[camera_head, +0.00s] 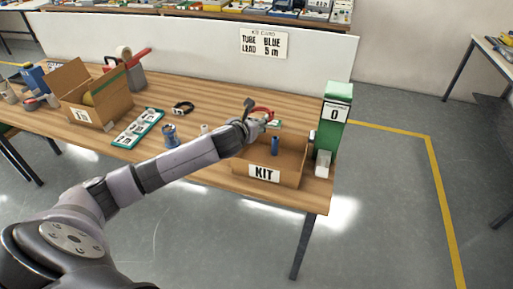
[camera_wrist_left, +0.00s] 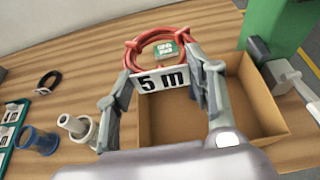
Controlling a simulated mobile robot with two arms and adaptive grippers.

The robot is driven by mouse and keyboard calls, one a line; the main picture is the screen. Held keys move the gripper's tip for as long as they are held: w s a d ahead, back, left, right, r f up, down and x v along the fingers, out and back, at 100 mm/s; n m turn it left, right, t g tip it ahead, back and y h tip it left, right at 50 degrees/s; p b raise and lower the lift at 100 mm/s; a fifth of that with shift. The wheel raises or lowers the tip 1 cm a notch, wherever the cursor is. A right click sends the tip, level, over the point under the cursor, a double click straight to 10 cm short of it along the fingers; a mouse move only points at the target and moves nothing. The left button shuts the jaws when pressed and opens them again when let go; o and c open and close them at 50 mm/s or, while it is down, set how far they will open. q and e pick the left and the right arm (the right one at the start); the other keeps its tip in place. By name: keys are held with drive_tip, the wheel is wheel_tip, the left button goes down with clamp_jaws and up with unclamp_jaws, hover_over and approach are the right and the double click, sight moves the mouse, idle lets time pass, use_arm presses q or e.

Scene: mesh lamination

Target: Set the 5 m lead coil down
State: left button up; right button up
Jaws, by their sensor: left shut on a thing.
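The red 5 m lead coil (camera_head: 262,111) is in my left gripper (camera_head: 264,121), at the back of the KIT box. In the left wrist view the coil (camera_wrist_left: 157,37) has a white "5 m" tag (camera_wrist_left: 161,79) between the fingers of my left gripper (camera_wrist_left: 163,88). The open cardboard KIT box (camera_head: 286,176) stands at the table's right end, with a blue tube (camera_head: 275,146) upright inside. In the left wrist view the coil appears over the box's far side; its exact height is unclear. My right gripper is not in view.
A green dispenser (camera_head: 335,112) marked 0 stands right of the box. Left of it are a blue spool (camera_head: 170,136), a labelled green tray (camera_head: 138,129), a black coil (camera_head: 183,107) and another cardboard box (camera_head: 96,97). A card (camera_head: 263,43) reads tube blue, lead 5 m.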

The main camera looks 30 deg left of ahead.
use_arm(q)
wheel_tip(320, 180, down, 10)
drive_tip(key=shift+d+f, duration=0.15)
drive_tip(key=shift+f, duration=0.05)
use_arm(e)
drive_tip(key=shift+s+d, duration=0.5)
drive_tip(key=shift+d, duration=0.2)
use_arm(q)
drive_tip(key=shift+s, duration=0.1)
drive_tip(key=shift+f+b, duration=0.3)
drive_tip(key=shift+f, duration=0.35)
drive_tip(key=o, duration=1.2)
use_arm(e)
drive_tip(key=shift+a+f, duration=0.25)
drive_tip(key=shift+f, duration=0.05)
use_arm(q)
drive_tip(key=shift+r, duration=0.1)
